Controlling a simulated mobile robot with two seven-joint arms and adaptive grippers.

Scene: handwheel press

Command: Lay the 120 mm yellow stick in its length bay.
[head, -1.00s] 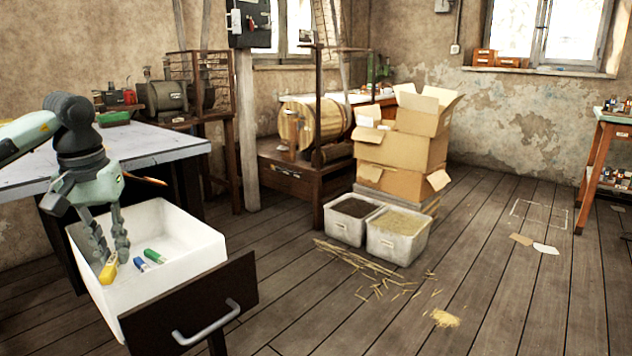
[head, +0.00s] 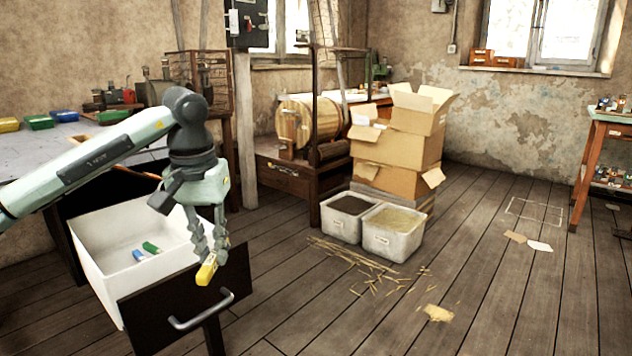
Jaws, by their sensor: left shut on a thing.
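My left gripper (head: 208,250) is shut on the yellow stick (head: 206,270). It holds the stick outside the white drawer, just above and in front of the dark drawer front (head: 190,295). The stick hangs tilted below the fingertips. The open white drawer (head: 92,255) juts out from under the table at the left. A blue stick (head: 138,255) and a green stick (head: 151,248) lie on its floor. I cannot make out a bay for the yellow stick. My right gripper is not in view.
The table (head: 22,150) carries a yellow tray (head: 9,125), a green tray (head: 40,122) and a blue tray (head: 65,115) near its back. Two grey bins (head: 392,240) stand on the floor beside stacked cardboard boxes (head: 400,150). The floor right of the drawer is mostly clear.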

